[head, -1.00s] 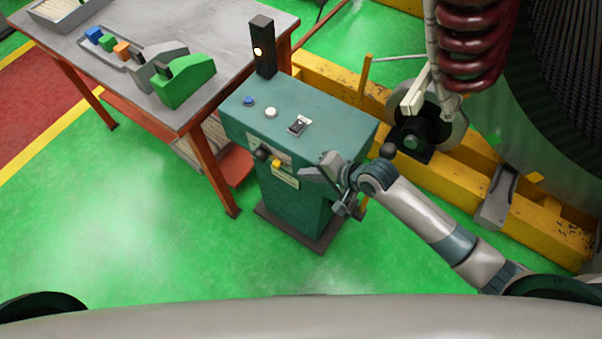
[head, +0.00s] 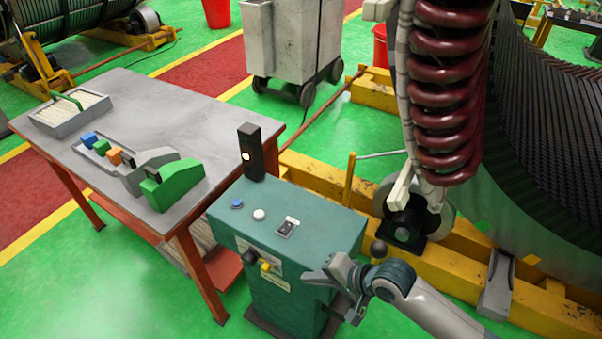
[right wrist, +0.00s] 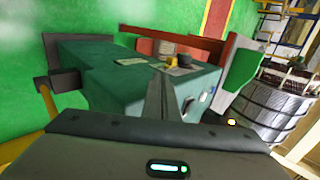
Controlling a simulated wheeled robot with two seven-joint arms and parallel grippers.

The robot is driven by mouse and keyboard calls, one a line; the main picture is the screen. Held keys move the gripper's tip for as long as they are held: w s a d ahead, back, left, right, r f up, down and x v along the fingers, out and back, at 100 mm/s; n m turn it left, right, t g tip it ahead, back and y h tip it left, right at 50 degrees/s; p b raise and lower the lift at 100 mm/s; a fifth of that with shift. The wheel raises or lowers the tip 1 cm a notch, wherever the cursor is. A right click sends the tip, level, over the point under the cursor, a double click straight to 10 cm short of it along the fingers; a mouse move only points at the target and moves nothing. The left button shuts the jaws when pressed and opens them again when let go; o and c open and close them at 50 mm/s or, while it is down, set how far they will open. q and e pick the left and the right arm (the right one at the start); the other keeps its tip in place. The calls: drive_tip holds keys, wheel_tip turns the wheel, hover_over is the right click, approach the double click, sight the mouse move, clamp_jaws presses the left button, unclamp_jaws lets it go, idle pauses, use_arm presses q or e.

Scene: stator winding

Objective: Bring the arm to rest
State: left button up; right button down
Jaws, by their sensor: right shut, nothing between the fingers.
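My right gripper (head: 318,280) is shut and empty in the head view, in front of the right part of the green control cabinet (head: 290,215). Its closed fingers (right wrist: 160,100) show in the right wrist view, with the cabinet (right wrist: 110,75) beyond them. The arm comes in from the lower right. The cabinet has a blue button (head: 236,203), a white button (head: 259,215) and a small black switch (head: 288,227) on top. A black knob and a yellow knob (head: 265,265) are on its front face. I cannot tell whether the gripper touches the cabinet. My left gripper is not in view.
A grey table (head: 150,95) at the left holds a tray with several coloured blocks and a green tool (head: 173,184). A yellow beam frame (head: 465,275), a roller and dark red coils (head: 447,90) stand to the right.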

drive_tip(key=shift+s, duration=0.1)
drive_tip(key=s+d+f+n+g+h, duration=0.1)
drive_tip(key=s+d+n+h, duration=0.35)
drive_tip(key=s+d, duration=0.5)
drive_tip(key=s+d+f+n+g+h, duration=0.1)
drive_tip(key=s+d+f+n+h, duration=0.3)
drive_tip(key=s, duration=0.9)
wheel_tip(320, 180, down, 31)
drive_tip(key=s+d+g+y+b, duration=0.1)
drive_tip(key=s+d+b, duration=0.1)
drive_tip(key=b, duration=0.2)
drive_tip(key=s+d+f+n+g+b, duration=0.1)
drive_tip(key=s+d+f+b, duration=0.2)
drive_tip(key=s+f, duration=1.4)
wheel_tip(320, 180, down, 3)
drive_tip(key=shift+s+d+r+g, duration=0.1)
drive_tip(key=shift+s+d+g, duration=0.05)
drive_tip(key=shift+s+g, duration=0.15)
